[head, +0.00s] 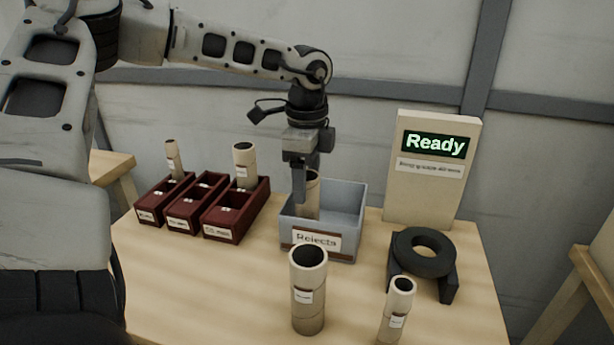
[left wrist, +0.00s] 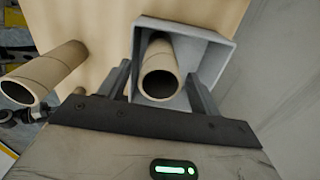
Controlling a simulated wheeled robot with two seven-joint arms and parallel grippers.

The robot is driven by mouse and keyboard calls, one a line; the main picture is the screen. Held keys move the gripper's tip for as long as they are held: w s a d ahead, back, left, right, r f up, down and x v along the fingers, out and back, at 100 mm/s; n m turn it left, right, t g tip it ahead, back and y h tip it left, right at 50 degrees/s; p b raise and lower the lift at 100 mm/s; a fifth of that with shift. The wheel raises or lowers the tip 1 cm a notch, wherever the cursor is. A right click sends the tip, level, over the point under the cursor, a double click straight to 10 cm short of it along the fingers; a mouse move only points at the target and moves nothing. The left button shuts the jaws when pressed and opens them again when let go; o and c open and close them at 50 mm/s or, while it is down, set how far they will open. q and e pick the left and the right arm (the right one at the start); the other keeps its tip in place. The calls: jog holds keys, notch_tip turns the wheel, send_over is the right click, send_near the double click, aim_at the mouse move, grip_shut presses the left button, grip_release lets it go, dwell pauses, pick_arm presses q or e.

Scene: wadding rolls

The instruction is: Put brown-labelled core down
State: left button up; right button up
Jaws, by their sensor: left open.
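A tan cardboard core (head: 311,207) stands roughly upright inside the grey Rejects bin (head: 347,246). My left gripper (head: 303,188) is above the bin, pointing down, with a finger in front of this core. In the left wrist view the core (left wrist: 161,58) is between the two spread fingers of the left gripper (left wrist: 160,88), inside the bin (left wrist: 214,55). The jaws are open and do not hold it. Its label is not readable, so I cannot tell if it is brown. My right gripper is not in view.
Dark red trays (head: 222,229) stand left of the bin, with a core (head: 245,172) and a thinner core (head: 173,160). A wide core (head: 308,299) and a narrow core (head: 397,311) stand in front. A black ring holder (head: 408,268) and a "Ready" sign (head: 433,185) are right.

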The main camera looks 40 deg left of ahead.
pick_arm(q)
jog(key=shift+r+p, duration=0.45)
jog(key=shift+p, duration=0.1)
notch_tip(320, 180, up, 12)
jog(key=shift+f, duration=0.15)
